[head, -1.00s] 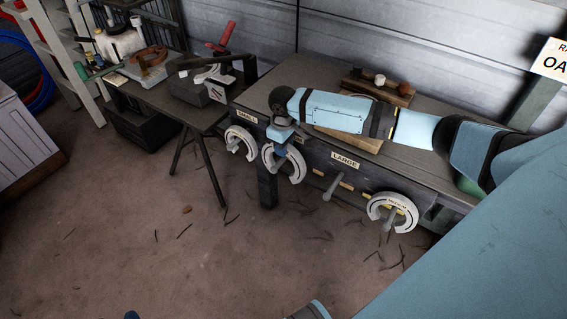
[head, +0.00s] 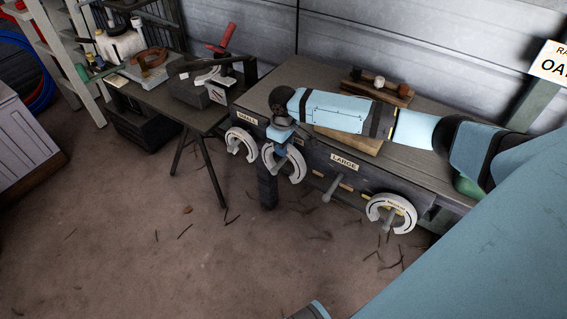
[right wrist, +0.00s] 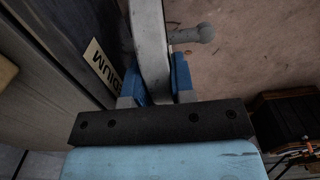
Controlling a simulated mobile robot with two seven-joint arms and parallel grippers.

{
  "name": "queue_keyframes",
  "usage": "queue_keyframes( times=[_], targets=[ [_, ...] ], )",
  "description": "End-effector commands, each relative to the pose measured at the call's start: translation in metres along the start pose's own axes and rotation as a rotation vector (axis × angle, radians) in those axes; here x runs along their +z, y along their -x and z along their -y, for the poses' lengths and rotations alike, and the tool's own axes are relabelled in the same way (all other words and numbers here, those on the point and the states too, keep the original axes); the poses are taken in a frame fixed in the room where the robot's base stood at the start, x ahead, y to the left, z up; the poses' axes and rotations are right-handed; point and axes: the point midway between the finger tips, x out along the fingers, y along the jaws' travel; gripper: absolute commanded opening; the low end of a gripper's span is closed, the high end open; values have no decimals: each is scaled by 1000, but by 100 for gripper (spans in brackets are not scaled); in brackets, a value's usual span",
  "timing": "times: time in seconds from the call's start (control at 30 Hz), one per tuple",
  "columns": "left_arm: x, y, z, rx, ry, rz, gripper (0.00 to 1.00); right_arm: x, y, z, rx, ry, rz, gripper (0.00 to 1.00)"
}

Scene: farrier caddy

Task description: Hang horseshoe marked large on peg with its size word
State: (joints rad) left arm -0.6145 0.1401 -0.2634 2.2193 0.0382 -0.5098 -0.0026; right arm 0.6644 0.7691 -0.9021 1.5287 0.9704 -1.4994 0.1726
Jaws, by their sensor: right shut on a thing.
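My right gripper (head: 281,137) is shut on a pale grey horseshoe (head: 296,170), also between the blue fingers in the right wrist view (right wrist: 150,50). This horseshoe hangs down around the peg (right wrist: 190,35) beside a sign (right wrist: 101,67) ending in "DIUM"; I cannot tell whether it rests on the peg. The "LARGE" sign (head: 344,161) stands above a bare peg (head: 331,188). A second horseshoe (head: 234,143) hangs below the "SMALL" sign (head: 247,118). A third horseshoe (head: 405,212) hangs on the rightmost peg; its marking is too small to read surely. My left gripper is out of view.
The bench top (head: 290,85) holds wooden blocks (head: 378,90) under and behind my right arm. A side table (head: 190,110) with an anvil-like tool stands to the left. The floor (head: 130,230) in front is mostly clear, with scattered dark scraps.

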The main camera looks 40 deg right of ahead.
Motion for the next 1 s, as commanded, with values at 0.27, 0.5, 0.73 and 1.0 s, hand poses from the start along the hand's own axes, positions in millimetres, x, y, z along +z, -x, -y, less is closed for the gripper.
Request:
queue_keyframes(
  times=[0.27,0.5,0.73,1.0],
  targets=[
    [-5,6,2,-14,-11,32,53,0,22,0,-1,-1,0,0],
    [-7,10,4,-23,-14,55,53,0,36,0,-1,-1,0,0],
    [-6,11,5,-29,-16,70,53,0,43,0,0,0,0,0],
    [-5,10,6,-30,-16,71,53,0,42,0,0,0,0,0]
  ],
)
